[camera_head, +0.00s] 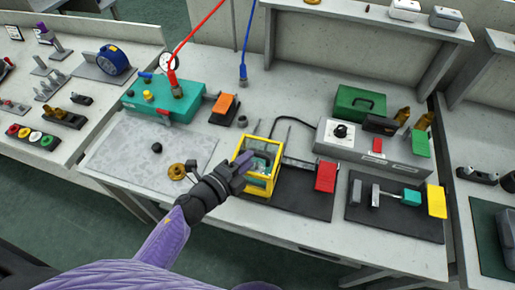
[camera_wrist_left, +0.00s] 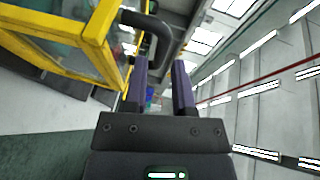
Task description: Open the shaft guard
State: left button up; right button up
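The shaft guard (camera_head: 268,184) is a yellow-framed box with clear panels, standing on a dark base plate at the middle of the bench. It looks closed. In the left wrist view its yellow frame (camera_wrist_left: 62,62) fills the upper left, with a black bar handle (camera_wrist_left: 164,32) sticking out from it. My left gripper (camera_head: 243,163) is at the guard's left side, by the handle. In the left wrist view its two purple fingers (camera_wrist_left: 160,72) are apart, with the handle just ahead of and partly between them; contact cannot be told. My right gripper is not in view.
A grey control box (camera_head: 350,140) and green case (camera_head: 360,102) stand at the back right. A red block (camera_head: 326,176) sits right of the guard. The grey mat (camera_head: 130,165) leaves free room.

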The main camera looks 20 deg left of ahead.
aim_at(257, 161)
pick_arm(q)
jog(key=x, duration=0.3)
jog(key=shift+w+d+f, duration=0.1)
jog(key=shift+w, duration=0.2)
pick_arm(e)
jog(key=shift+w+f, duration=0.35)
pick_arm(q)
jog(key=shift+c, duration=0.3)
grip_shut()
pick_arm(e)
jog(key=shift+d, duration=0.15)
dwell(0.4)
